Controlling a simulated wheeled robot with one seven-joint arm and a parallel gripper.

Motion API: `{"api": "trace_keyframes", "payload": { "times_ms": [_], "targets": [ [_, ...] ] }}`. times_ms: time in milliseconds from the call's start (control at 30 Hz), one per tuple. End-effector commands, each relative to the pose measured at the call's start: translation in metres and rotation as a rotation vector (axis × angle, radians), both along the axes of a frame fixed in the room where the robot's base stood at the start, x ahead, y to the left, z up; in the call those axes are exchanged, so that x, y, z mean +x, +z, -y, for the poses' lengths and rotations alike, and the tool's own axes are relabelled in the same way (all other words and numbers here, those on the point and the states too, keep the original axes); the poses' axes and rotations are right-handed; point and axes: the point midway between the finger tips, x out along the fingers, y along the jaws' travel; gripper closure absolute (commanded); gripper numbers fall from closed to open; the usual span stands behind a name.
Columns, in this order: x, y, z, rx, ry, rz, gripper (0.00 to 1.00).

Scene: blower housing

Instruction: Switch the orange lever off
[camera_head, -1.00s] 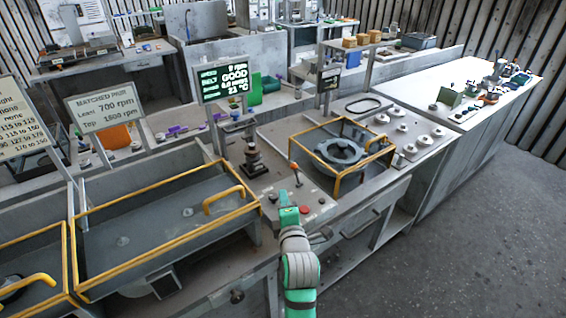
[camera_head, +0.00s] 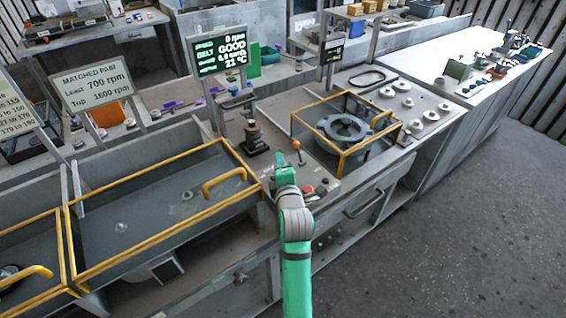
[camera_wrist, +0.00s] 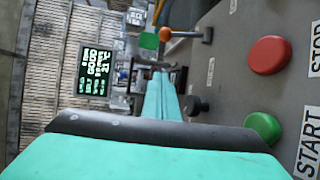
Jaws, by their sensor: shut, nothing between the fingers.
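The orange lever (camera_head: 296,146) stands on the grey control panel, its ball knob up and its stem leaning slightly left in the head view. In the wrist view its orange knob (camera_wrist: 164,33) lies just beyond the fingertips, with the stem running right to its mount. My gripper (camera_head: 281,161) is shut and empty, in front of and slightly left of the lever. Its teal fingers (camera_wrist: 161,98) point toward the knob in the wrist view. I cannot tell whether fingertip and knob touch; a small gap seems to show.
A red STOP button (camera_wrist: 269,55), green START button (camera_wrist: 262,126) and black knob (camera_wrist: 195,105) sit beside the fingers. A yellow-framed housing (camera_head: 345,130) stands right of the lever, a dark post (camera_head: 253,135) left. The display (camera_head: 220,54) reads GOOD and 0 rpm.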

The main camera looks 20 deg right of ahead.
Motion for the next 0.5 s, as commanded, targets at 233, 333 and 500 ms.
{"api": "trace_keyframes", "payload": {
  "times_ms": [233, 333, 500],
  "targets": [
    [0.047, -0.007, 0.006, -0.001, -0.001, -0.001, 1.00],
    [0.065, -0.010, 0.009, -0.001, -0.001, -0.001, 1.00],
    [0.059, -0.008, 0.029, 0.001, -0.005, 0.002, 1.00]
  ]
}}
